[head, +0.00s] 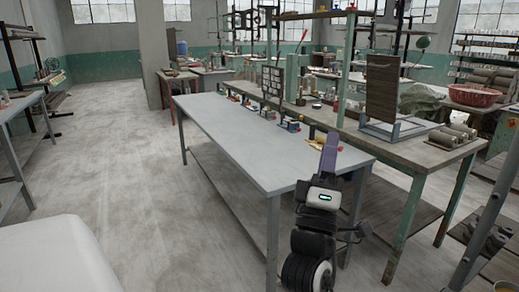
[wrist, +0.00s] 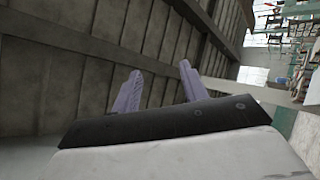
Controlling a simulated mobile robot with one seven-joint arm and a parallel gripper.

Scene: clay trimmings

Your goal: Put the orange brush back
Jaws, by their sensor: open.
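I cannot make out an orange brush in either view. Small items too tiny to identify stand along the back edge of the grey table (head: 235,135) in the head view. My gripper (head: 329,152) is raised near the right end of that table. In the wrist view its two purple fingers (wrist: 160,70) stand apart with nothing between them. That view is tilted and shows mostly the ceiling and a wall, with no task object near the fingers.
Open floor (head: 115,160) lies to the left. Another table (head: 18,106) is at the far left.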

